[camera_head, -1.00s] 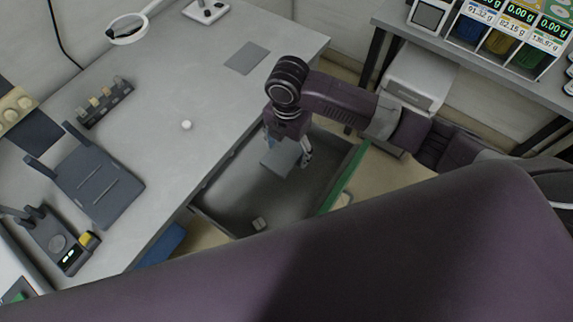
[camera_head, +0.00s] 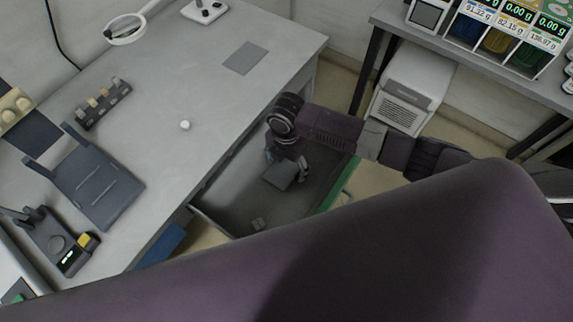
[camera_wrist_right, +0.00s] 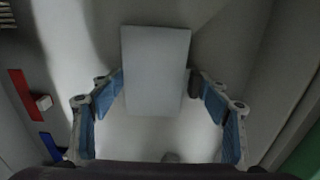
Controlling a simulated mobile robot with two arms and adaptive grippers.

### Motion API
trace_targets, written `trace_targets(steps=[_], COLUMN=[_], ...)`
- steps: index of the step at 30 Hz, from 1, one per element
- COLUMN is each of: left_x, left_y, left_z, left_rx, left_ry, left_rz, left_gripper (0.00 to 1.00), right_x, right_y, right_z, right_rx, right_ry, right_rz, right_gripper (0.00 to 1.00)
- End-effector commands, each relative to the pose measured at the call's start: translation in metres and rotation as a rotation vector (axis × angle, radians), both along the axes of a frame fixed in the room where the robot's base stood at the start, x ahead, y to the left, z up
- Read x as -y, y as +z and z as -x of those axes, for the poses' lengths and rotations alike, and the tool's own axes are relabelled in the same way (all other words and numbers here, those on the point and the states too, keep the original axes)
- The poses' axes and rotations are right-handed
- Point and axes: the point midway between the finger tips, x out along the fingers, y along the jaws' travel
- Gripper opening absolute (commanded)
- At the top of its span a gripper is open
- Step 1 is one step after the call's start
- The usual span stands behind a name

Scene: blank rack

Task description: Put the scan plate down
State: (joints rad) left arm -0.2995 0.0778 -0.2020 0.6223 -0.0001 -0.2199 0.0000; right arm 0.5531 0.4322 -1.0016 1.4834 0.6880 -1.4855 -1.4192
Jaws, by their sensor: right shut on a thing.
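The scan plate, a flat grey rectangle (camera_head: 281,176), is in my right gripper (camera_head: 287,163), over the inside of an open grey drawer (camera_head: 228,200). In the right wrist view the plate (camera_wrist_right: 155,75) sits between the two blue-padded fingers (camera_wrist_right: 155,88), which close on its sides. The gripper is shut on it. I cannot tell whether the plate touches the drawer floor. My left gripper is out of view.
A green edge (camera_head: 340,183) borders the right side. A grey flat square (camera_head: 245,58) lies on the table (camera_head: 200,90).

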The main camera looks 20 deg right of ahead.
Motion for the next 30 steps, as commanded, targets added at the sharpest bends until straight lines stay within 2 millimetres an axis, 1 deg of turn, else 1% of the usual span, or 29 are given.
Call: trace_targets(steps=[2, 3, 7, 15, 19, 23, 30], left_x=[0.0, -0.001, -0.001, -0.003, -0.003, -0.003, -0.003], left_y=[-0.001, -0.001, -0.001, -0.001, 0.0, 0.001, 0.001], left_z=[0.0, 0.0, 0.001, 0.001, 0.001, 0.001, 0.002], left_rx=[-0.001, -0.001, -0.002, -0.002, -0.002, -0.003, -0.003], left_ry=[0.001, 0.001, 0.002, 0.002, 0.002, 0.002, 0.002], left_rz=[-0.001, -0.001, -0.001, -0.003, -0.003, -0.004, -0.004], left_gripper=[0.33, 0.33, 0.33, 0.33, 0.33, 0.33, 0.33], right_x=[0.0, 0.0, 0.0, 0.0, 0.0, 0.0, -0.001], right_y=[-0.003, -0.002, -0.002, -0.002, 0.006, 0.028, 0.08], right_z=[0.0, 0.0, 0.0, 0.0, -0.001, -0.002, -0.001], right_rx=[0.0, 0.0, 0.0, 0.0, 0.002, 0.005, 0.003], right_ry=[0.0, 0.0, 0.0, 0.0, 0.0, 0.001, 0.0], right_rz=[0.0, 0.0, 0.0, 0.0, -0.002, -0.002, -0.002], right_gripper=[0.37, 0.72, 0.87, 0.87, 0.87, 0.87, 0.87])
